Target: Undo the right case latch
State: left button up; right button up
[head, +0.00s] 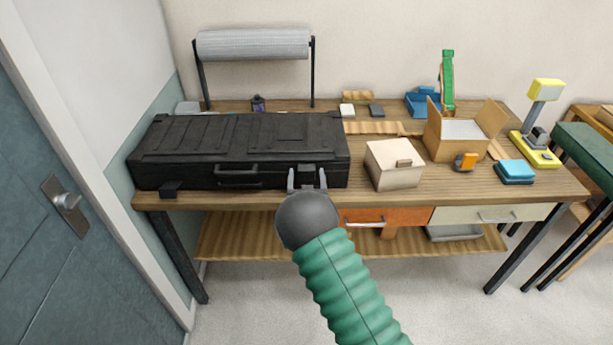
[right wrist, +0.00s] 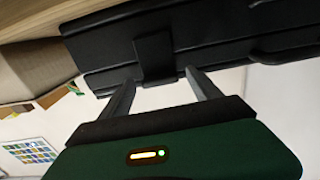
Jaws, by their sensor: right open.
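A long black case (head: 235,135) lies closed on the wooden workbench. Its right latch (head: 307,174) is on the front face, near the right end. In the right wrist view the latch (right wrist: 154,56) is a dark block on the case (right wrist: 210,30). My right gripper (head: 307,178) is at the case's front, its two fingers either side of the latch. In the right wrist view the open gripper (right wrist: 157,78) has its fingertips spread around the latch's lower end, with no visible grip on it. The left latch (head: 171,188) shows at the front left. My left gripper is not in view.
A beige box (head: 394,164) stands just right of the case. An open cardboard box (head: 459,138), a tape dispenser (head: 465,162) and a yellow scale (head: 537,140) are farther right. A roll on a stand (head: 253,45) is behind the case. Drawers (head: 386,217) sit below the bench top.

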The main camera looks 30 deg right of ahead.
grip_shut()
dwell(0.4)
